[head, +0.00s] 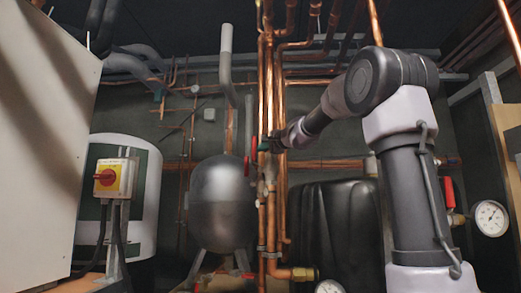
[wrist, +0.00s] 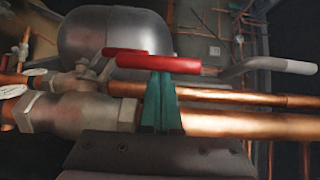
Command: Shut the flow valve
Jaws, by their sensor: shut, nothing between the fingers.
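Two red valve levers show close together. The nearer red lever (wrist: 172,63) lies along the copper pipes in the wrist view, and a second red lever (wrist: 125,52) is partly behind it. In the head view a red lever (head: 254,146) stands upright beside the vertical copper pipes, with the other red lever (head: 246,166) just left of it. The frames do not label which one is the flow valve. My gripper (wrist: 161,82) has its green fingers together, with tips at the nearer lever's edge; contact is unclear. It also shows in the head view (head: 264,145).
Copper pipes (head: 270,85) run vertically close to my gripper. A grey tank (head: 222,200) stands behind at left, and a black tank (head: 335,225) at right. A yellow switch box (head: 113,178) and a pressure gauge (head: 490,218) flank the scene.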

